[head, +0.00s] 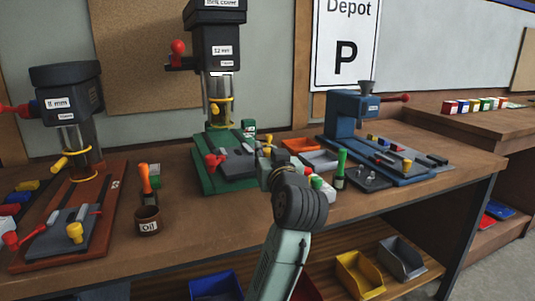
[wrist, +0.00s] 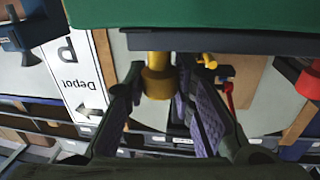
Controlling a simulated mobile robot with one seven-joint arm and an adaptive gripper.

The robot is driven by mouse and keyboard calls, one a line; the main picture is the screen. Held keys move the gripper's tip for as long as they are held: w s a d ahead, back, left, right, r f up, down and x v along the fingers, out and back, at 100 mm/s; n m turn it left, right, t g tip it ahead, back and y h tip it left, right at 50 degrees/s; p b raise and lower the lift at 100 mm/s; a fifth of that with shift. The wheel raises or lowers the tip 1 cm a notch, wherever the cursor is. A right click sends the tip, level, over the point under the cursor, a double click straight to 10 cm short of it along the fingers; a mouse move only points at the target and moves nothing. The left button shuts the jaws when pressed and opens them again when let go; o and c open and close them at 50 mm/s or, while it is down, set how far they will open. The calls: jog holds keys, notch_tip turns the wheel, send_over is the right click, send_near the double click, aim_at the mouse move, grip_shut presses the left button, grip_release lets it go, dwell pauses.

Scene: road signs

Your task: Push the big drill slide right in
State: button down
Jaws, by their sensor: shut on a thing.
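The big drill (head: 218,50) is the tall dark press with the 12 mm label on a green base (head: 207,181), at the middle of the bench in the head view. Its grey slide (head: 238,164) lies on that base, with a red handle (head: 213,162) at its left. My gripper (head: 267,167) is at the right front of the slide. In the wrist view my gripper (wrist: 165,102) has its fingers on both sides of a yellow knob (wrist: 158,78) and is shut on it. My wrist hides part of the slide's right end in the head view.
A smaller 8 mm drill (head: 68,95) on a red base stands left, with an oil cup (head: 148,220) between the drills. A blue press (head: 350,120) stands right. A green-handled tool (head: 341,168) and grey tray (head: 318,160) are close to my gripper's right.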

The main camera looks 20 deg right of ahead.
jog(key=w, duration=0.5)
jog(key=shift+a, duration=0.1)
jog(key=c, duration=1.3)
grip_release()
jog(key=shift+c, duration=0.2)
jog(key=s+a, duration=0.1)
jog(key=s, duration=1.1)
jog(key=shift+a, duration=0.25)
jog(key=shift+c, duration=0.4)
